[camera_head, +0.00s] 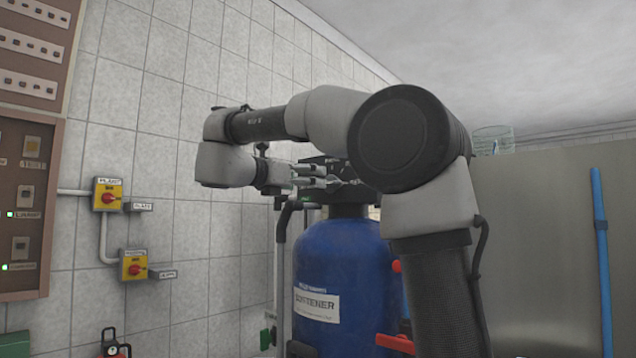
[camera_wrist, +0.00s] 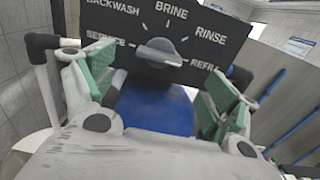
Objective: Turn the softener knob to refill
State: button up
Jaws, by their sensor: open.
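The softener knob (camera_wrist: 158,52) is a grey bar-shaped knob on a black dial panel (camera_wrist: 225,40) in the wrist view. The panel reads SERVICE, BACKWASH, BRINE, RINSE and REFILL around it. The bar lies nearly level, roughly between SERVICE and REFILL; I cannot tell which end is the pointer. My gripper (camera_wrist: 158,72) is open, with one green pad on each side of the knob, apart from it. In the head view my gripper (camera_head: 312,178) is at the top of the blue softener tank (camera_head: 335,260); the knob is not discernible there.
Red-and-yellow switches (camera_head: 108,195) and a brown control panel (camera_head: 25,190) are on the tiled wall at left. A red valve handle (camera_head: 396,343) is beside the tank. A grey tank (camera_head: 545,230) with a blue pipe (camera_head: 602,250) stands at right.

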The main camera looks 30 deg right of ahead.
jog(key=shift+v, duration=1.8)
